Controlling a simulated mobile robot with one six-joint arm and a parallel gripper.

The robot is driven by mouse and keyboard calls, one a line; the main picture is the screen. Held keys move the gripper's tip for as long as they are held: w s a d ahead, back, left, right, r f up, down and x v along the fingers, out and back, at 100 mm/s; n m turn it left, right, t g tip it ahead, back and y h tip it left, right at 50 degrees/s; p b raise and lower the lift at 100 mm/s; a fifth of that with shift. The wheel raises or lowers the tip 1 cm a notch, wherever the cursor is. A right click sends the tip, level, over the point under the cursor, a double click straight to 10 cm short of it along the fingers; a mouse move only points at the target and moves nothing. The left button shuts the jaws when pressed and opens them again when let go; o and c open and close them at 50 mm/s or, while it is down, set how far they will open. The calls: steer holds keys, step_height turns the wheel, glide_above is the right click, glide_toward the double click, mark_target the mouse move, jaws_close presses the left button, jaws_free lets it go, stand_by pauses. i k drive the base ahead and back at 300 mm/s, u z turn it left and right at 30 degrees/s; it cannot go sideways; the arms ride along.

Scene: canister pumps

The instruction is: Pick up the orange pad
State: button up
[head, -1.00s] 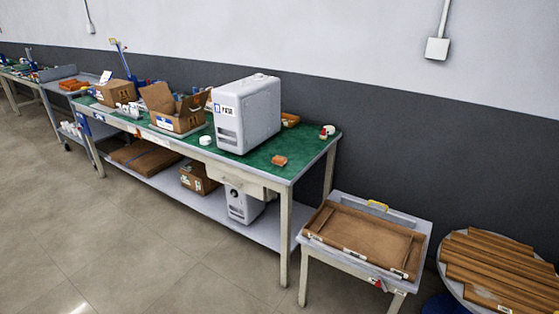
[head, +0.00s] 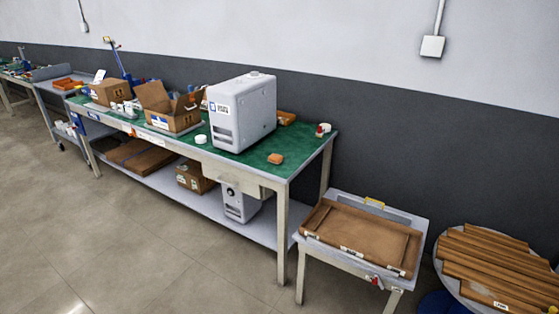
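A small orange pad (head: 276,158) lies flat on the green top of the long workbench (head: 250,152). It is near the front edge, to the right of the big grey machine box (head: 242,112). Another orange-brown item (head: 286,118) lies behind that box, partly hidden by it. My gripper is not in the head view, so its state is not shown.
A small side table (head: 310,241) with a brown cardboard tray (head: 360,236) stands to the right of the bench. A round table with brown slats (head: 495,265) is further right. Open cardboard boxes (head: 172,108) stand left on the bench. The floor (head: 120,225) in front is clear.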

mark_target(274, 158)
steer(key=z, duration=4.25)
steer(key=i, duration=0.1)
steer(key=u, duration=3.15)
steer(key=i, duration=0.9)
steer(key=z, duration=1.25)
steer(key=k, duration=0.15)
steer(key=u, duration=3.5)
